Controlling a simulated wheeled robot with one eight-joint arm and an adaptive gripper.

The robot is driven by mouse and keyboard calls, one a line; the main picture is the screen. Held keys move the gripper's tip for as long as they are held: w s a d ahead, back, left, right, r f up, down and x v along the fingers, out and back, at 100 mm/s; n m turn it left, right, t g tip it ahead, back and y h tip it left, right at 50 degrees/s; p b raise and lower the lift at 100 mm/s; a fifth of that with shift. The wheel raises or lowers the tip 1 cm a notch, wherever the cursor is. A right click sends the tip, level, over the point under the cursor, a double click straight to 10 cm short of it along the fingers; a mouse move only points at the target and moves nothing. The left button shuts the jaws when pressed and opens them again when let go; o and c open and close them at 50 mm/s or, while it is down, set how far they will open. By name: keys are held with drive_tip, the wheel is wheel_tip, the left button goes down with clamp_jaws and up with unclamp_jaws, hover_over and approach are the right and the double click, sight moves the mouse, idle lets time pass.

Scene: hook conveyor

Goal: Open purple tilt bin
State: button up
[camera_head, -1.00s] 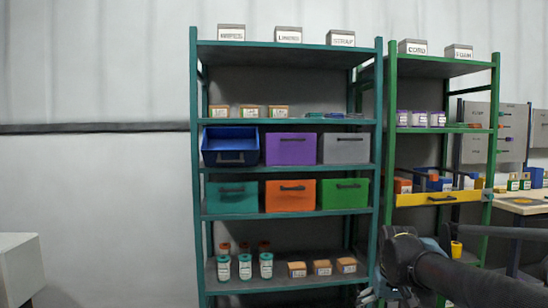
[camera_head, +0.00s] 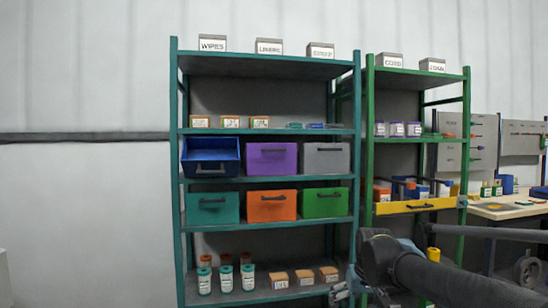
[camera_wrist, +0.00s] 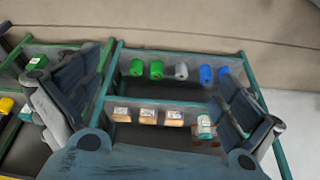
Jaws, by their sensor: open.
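The purple tilt bin (camera_head: 270,163) sits on the upper bin row of the teal shelf, between a blue bin (camera_head: 211,170) and a grey bin (camera_head: 326,163). Its front is upright and looks shut, with a dark handle near the top. The blue bin is tilted forward and open. My gripper (camera_head: 345,287) is low at the right of the shelf, below and right of the purple bin and well apart from it. In the wrist view my gripper (camera_wrist: 165,75) has its fingers spread wide with nothing held. The purple bin is not seen there.
Below are teal (camera_head: 212,207), orange (camera_head: 271,206) and green (camera_head: 324,203) bins, all upright. Bottles and small boxes (camera_head: 304,278) fill the bottom shelf near my gripper. A green shelf with a yellow drawer (camera_head: 415,206) stands right. Open floor lies left.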

drive_tip(key=w+a+r+n+t+y, duration=0.1)
drive_tip(key=w+a+r+t, duration=0.1)
drive_tip(key=w+a+r, duration=0.3)
drive_tip(key=w+a+r+n+t+y, duration=0.1)
drive_tip(key=w+a+r+t+y, duration=0.15)
drive_tip(key=w, duration=0.45)
drive_tip(key=t+y, duration=0.2)
drive_tip(key=t, duration=1.1)
approach(275, 150)
drive_tip(key=x, duration=1.1)
drive_tip(key=shift+s+a, duration=0.1)
drive_tip(key=c, duration=1.2)
